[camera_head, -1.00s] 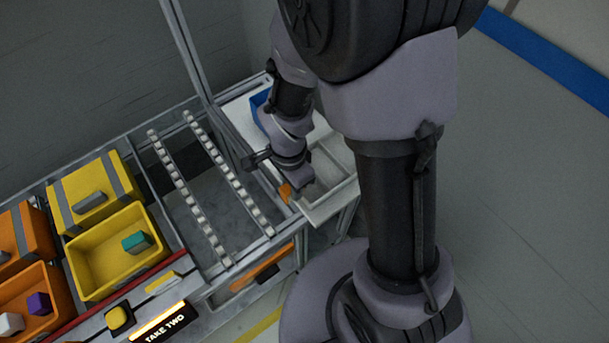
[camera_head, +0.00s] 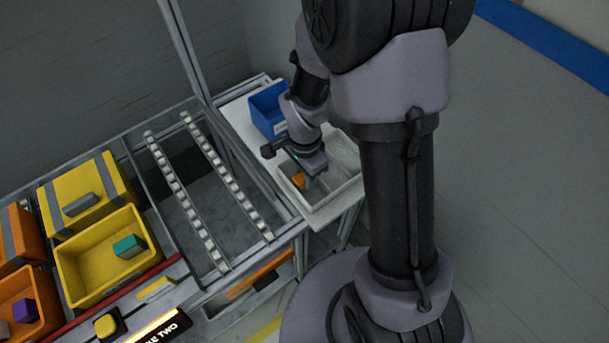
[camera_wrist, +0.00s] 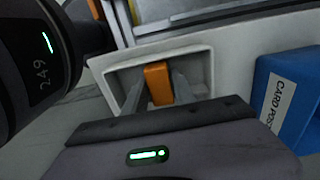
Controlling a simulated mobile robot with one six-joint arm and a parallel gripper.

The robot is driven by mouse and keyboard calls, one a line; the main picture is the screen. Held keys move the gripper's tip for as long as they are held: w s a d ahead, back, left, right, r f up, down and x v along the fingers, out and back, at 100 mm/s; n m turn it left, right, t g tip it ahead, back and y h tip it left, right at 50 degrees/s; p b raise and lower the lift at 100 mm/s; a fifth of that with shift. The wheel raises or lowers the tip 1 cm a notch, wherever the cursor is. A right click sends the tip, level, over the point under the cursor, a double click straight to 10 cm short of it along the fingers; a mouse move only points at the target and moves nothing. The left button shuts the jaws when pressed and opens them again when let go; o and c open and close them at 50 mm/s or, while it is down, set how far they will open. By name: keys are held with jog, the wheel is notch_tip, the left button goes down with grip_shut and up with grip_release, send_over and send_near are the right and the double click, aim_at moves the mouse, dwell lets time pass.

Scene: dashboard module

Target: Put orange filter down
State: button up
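The orange filter (camera_wrist: 158,84) is a small orange block between the two fingers of my gripper (camera_wrist: 159,88) in the wrist view. The fingers appear to touch its two sides, so my gripper is shut on it. In the head view the filter (camera_head: 299,181) shows just below my gripper (camera_head: 306,183), over the white tray (camera_head: 336,203). The tray's rim also shows around the filter in the wrist view (camera_wrist: 203,50). I cannot tell whether the filter touches the tray floor. My wrist hides part of the tray.
A blue bin (camera_head: 266,108) stands beside the tray on the white side table (camera_head: 238,112); its label shows in the wrist view (camera_wrist: 285,95). A roller rack (camera_head: 215,180) lies to the left. Yellow bin (camera_head: 105,260) and orange bins (camera_head: 25,300) stand further left.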

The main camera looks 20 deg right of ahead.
jog(key=shift+o, duration=1.1)
jog(key=shift+r+p, duration=0.35)
jog(key=shift+r, duration=0.05)
notch_tip(320, 180, up, 11)
jog(key=p, duration=0.5)
notch_tip(320, 180, up, 6)
jog(key=n+t, duration=0.1)
jog(key=n, duration=0.1)
send_over(303, 179)
jog(key=s+a+r+n+t+y, duration=0.2)
jog(key=s+r+n, duration=0.6)
jog(key=s+r, duration=0.4)
jog(key=a+r+t, duration=0.1)
jog(key=t, duration=0.1)
jog(key=shift+r+t, duration=0.35)
jog(key=shift+t, duration=0.05)
